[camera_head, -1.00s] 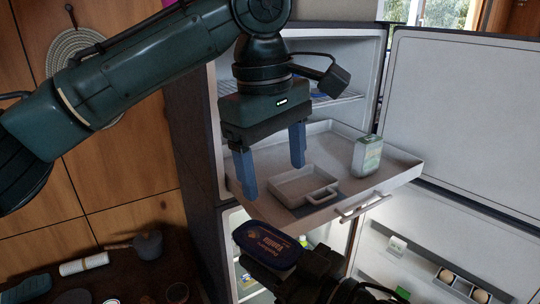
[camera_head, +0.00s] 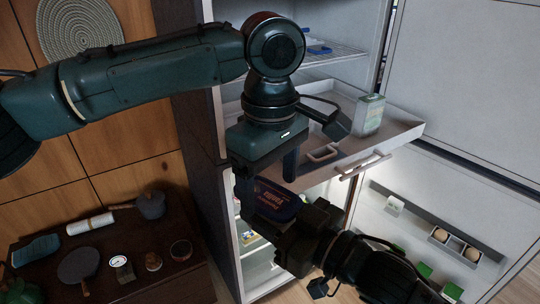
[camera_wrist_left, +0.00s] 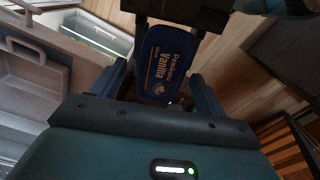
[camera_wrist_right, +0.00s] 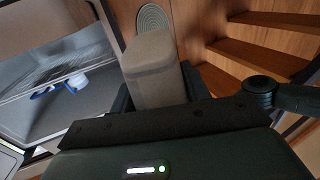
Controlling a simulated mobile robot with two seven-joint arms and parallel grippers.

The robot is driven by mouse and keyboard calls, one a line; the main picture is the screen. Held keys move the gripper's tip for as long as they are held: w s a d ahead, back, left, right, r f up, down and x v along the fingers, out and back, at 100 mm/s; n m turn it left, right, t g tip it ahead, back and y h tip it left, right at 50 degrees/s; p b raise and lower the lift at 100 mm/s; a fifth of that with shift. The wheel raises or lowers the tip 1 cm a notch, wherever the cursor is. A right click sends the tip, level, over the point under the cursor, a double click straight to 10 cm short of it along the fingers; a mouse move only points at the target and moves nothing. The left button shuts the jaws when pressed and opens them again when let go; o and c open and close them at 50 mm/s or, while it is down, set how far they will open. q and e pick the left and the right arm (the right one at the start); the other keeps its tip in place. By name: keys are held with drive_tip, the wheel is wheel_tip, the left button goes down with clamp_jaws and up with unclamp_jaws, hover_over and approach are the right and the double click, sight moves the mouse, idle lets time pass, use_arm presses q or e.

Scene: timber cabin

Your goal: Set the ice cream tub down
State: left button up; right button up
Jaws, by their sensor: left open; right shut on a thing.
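The ice cream tub (camera_head: 272,203) is dark blue with a "Vanilla" label, which also reads in the left wrist view (camera_wrist_left: 166,66). My right gripper (camera_head: 290,225) is shut on it and holds it in the air in front of the open fridge. In the right wrist view the tub (camera_wrist_right: 153,70) looks greyish and fills the space between the fingers. My left gripper (camera_head: 266,178) is open, with its fingers reaching down to either side of the tub. In the left wrist view the tub lies between the left fingers (camera_wrist_left: 160,85); whether they touch it I cannot tell.
The pulled-out fridge drawer (camera_head: 405,130) holds a pale green-labelled carton (camera_head: 369,114) and a small handled tray (camera_head: 322,153). The open fridge door (camera_head: 460,90) stands at right. A dark table (camera_head: 190,285) at lower left carries a pan (camera_head: 78,265), jars and a white roll (camera_head: 90,224).

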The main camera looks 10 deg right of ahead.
use_arm(q)
drive_tip(key=shift+f, duration=0.4)
drive_tip(key=c, duration=0.9)
drive_tip(key=shift+r, duration=0.1)
drive_tip(key=shift+c, duration=0.4)
use_arm(e)
drive_tip(key=o, duration=1.1)
drive_tip(key=shift+o, duration=0.2)
